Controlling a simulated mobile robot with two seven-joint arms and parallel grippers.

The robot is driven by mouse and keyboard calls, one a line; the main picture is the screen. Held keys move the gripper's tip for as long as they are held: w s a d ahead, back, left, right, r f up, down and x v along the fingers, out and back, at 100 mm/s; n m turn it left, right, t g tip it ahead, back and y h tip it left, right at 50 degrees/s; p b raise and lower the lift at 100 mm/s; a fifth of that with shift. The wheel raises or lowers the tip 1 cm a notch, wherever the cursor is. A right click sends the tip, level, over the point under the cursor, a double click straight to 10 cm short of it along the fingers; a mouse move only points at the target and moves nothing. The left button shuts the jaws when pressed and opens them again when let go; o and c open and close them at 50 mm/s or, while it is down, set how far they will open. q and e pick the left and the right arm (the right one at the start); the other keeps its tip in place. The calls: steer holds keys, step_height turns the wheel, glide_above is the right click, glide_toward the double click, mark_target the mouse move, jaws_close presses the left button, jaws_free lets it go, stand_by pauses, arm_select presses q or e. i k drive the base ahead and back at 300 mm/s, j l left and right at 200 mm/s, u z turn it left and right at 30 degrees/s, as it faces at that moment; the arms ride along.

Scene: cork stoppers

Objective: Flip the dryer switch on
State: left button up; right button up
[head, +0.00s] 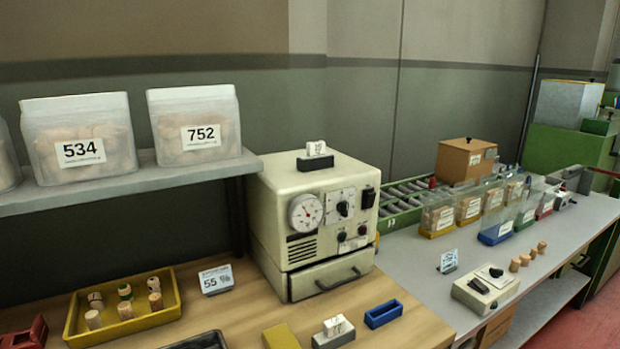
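The dryer, a cream metal box (270,222), stands at the back of the wooden bench in the head view. Its front has a round white gauge (306,211), a black knob on a white dial plate (343,209), and small round controls (341,237) below. A black switch-like part (368,198) sits at the panel's upper right; its position is too small to tell. A drawer with a dark handle (338,281) is at the bottom and looks closed. Neither of my grippers is in view.
A grey shelf (130,182) with bins of corks is left of the dryer. A yellow tray (77,335) with several corks, a "55 %" card (216,279) and a blue holder (383,314) are on the bench. A grey table (420,262) with cork boxes stands right.

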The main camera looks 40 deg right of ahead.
mark_target(369, 200)
steer(key=z, duration=1.5)
steer(key=k+l+z, duration=0.25)
